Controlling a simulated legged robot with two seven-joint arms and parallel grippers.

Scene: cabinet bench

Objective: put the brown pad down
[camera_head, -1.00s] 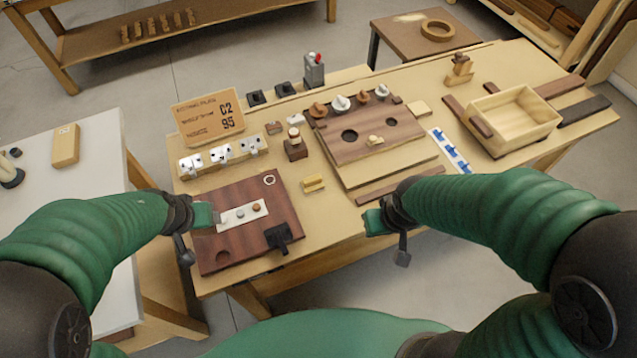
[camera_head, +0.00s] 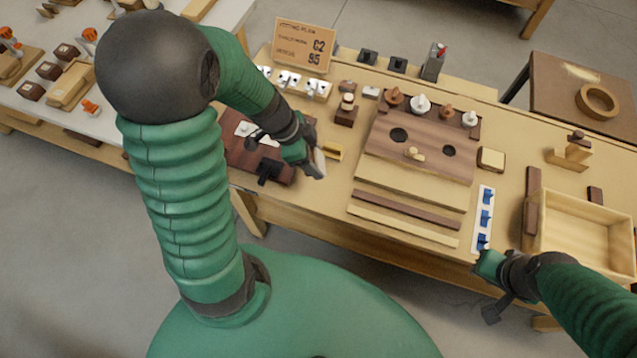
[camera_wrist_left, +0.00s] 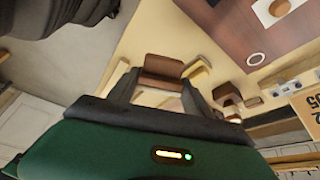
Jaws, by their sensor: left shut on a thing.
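The brown pad (camera_wrist_left: 162,68) sits between the fingers of my left gripper (camera_wrist_left: 160,90) in the left wrist view. That gripper is shut on it. In the head view my left gripper (camera_head: 316,160) is over the bench, just right of the dark red-brown board (camera_head: 243,160) and close to the small yellow bracket (camera_head: 333,152). The pad is hard to make out there. I cannot tell how far it is above the bench top. My right gripper (camera_head: 484,264) is at the bench's front edge, below the strip with blue clips; its fingers are too small to read.
A wooden fixture board (camera_head: 425,145) with two holes and several knobs stands mid-bench. A strip with blue clips (camera_head: 485,215) is right of it. An open wooden tray (camera_head: 590,225) stands far right. A cardboard sign (camera_head: 303,45) stands at the back. Bare bench shows around the yellow bracket.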

